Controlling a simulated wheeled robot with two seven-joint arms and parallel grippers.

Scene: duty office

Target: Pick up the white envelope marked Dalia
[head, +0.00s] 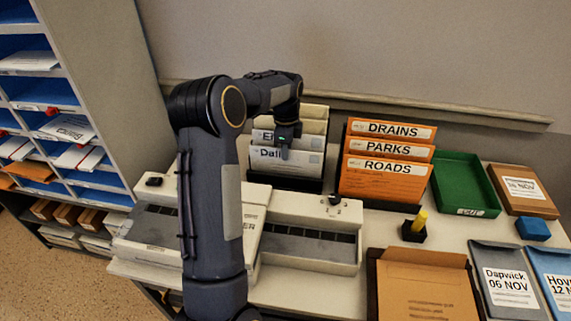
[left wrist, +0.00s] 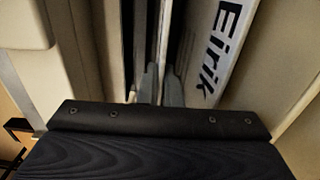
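My left gripper (head: 284,152) points down over the top edge of the Dalia envelope. In the left wrist view its two fingers (left wrist: 161,88) are close together, with a thin pale envelope edge (left wrist: 161,45) between them. My right gripper is not in view.
Orange envelopes DRAINS, PARKS and ROADS (head: 385,175) stand in a holder to the right. A green tray (head: 463,180) is beyond them. A white machine (head: 315,213) lies in front of the white envelopes. A pigeonhole shelf (head: 60,100) stands at left.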

